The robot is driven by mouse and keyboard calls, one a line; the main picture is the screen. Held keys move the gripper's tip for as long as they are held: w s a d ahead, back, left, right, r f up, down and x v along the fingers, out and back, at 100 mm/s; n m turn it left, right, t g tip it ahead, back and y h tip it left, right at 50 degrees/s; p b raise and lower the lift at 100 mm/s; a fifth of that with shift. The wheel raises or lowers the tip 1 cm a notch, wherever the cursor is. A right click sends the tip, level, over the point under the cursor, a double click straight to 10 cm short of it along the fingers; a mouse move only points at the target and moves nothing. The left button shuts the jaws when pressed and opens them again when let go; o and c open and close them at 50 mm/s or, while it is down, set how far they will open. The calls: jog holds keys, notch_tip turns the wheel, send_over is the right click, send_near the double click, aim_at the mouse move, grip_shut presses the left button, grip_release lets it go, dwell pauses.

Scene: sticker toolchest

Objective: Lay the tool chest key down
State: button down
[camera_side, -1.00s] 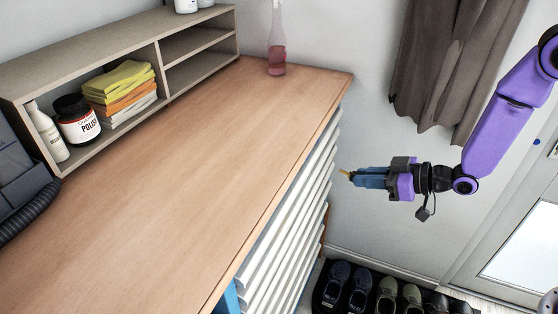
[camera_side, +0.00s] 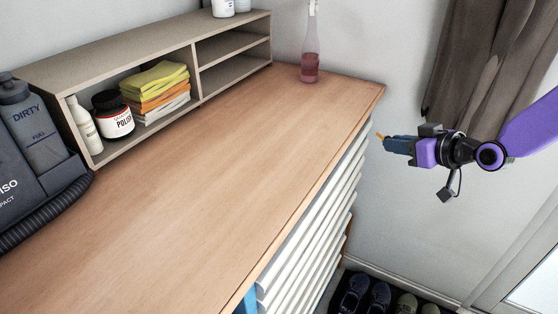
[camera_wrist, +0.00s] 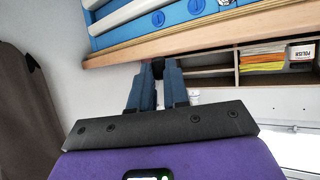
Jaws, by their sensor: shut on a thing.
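A small yellow-orange key (camera_side: 379,135) sticks out from the tips of my gripper (camera_side: 388,142). My gripper is shut on it and holds it in the air, just right of the tool chest (camera_side: 312,225), apart from the chest in the picture. The wooden top (camera_side: 230,155) of the chest is bare in its middle. I cannot make out the key there.
A shelf unit (camera_side: 195,60) along the back of the top holds a polish jar (camera_side: 113,115), a white bottle (camera_side: 84,127) and folded cloths (camera_side: 155,85). A pink spray bottle (camera_side: 310,65) stands at the far end. A grey machine (camera_side: 40,140) is at left. Shoes (camera_side: 378,298) are on the floor.

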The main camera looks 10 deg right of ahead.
jog(key=s+a+r+n+g+y, duration=0.2)
jog(key=s+a+r+n, duration=0.15)
jog(key=a+r, duration=0.35)
jog(key=s+a+r+n+g+y, duration=0.25)
jog(key=s+a+r, duration=0.25)
jog(key=a, duration=0.3)
send_over(290, 166)
jog(key=shift+t, duration=0.35)
jog(key=f, duration=0.8)
jog(key=shift+s+d+f, duration=0.25)
jog(key=shift+d, duration=0.05)
jog(key=shift+w+a+f, duration=0.15)
jog(key=shift+w+f, duration=0.05)
jog(key=shift+f, duration=0.05)
jog(key=shift+w+a+f, duration=0.1)
jog(key=shift+a+f, duration=0.05)
jog(key=shift+f, duration=1.55)
jog(key=shift+f, duration=0.15)
jog(key=c, duration=1.1)
grip_release()
